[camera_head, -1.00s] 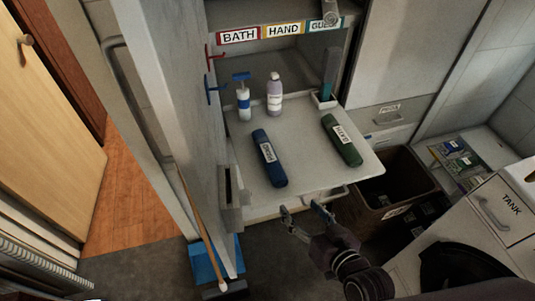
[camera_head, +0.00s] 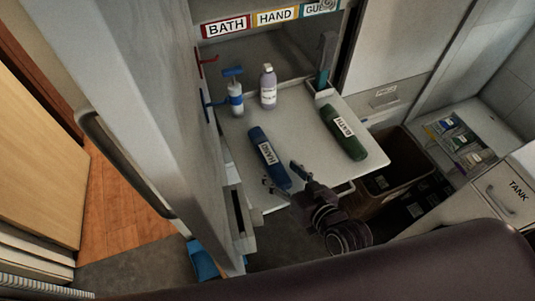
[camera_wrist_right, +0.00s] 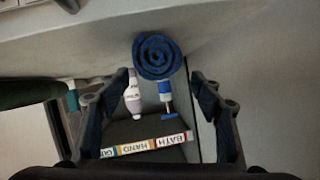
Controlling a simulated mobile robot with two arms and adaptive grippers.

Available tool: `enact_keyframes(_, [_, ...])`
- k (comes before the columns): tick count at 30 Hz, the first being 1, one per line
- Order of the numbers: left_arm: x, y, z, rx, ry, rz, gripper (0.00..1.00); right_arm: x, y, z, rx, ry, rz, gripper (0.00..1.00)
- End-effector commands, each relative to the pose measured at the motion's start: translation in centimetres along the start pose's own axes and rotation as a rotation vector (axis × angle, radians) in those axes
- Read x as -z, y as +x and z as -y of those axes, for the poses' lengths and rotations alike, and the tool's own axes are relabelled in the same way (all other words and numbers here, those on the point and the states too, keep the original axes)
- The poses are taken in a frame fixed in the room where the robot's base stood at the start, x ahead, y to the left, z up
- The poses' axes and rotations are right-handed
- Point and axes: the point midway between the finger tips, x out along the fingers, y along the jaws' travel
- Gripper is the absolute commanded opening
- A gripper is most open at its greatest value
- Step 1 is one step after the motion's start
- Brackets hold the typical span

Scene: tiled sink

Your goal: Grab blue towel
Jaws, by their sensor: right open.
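The rolled blue towel (camera_head: 265,154), with a white label, lies on the pale pull-out shelf (camera_head: 300,125). In the right wrist view I see the end of its roll (camera_wrist_right: 158,56) as a spiral, ahead of and between the fingers. My right gripper (camera_head: 283,178) is open, with its fingers at the near end of the blue towel, one to each side. In the right wrist view the open fingers (camera_wrist_right: 160,82) hold nothing; I cannot tell whether they touch the towel. My left gripper is not in view.
A rolled green towel (camera_head: 344,134) lies to the right on the same shelf. A pump bottle (camera_head: 235,96) and a pale purple bottle (camera_head: 268,88) stand behind. A cabinet panel (camera_head: 180,130) rises on the left; an open bin (camera_head: 395,175) is at right.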

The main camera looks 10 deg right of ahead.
Motion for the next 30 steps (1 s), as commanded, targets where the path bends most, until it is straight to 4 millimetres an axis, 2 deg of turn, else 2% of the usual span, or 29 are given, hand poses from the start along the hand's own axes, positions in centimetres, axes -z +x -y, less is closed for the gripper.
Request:
enact_keyframes(5, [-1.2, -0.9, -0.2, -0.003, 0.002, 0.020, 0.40, 0.3, 1.8, -0.2, 0.000, 0.002, -0.001, 0.60])
enact_keyframes(12, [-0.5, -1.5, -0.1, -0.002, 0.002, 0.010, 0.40, 0.1, 4.5, -0.4, 0.000, 0.001, 0.000, 0.60])
enact_keyframes(18, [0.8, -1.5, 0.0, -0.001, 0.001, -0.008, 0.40, 0.0, 5.1, -0.4, 0.000, 0.001, -0.001, 0.60])
enact_keyframes(22, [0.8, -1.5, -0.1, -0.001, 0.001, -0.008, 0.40, 0.0, 5.0, -0.4, 0.000, 0.001, -0.001, 0.60])
enact_keyframes(30, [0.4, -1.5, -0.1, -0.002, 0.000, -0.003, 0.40, 0.0, 5.0, -0.4, 0.000, 0.000, 0.000, 0.30])
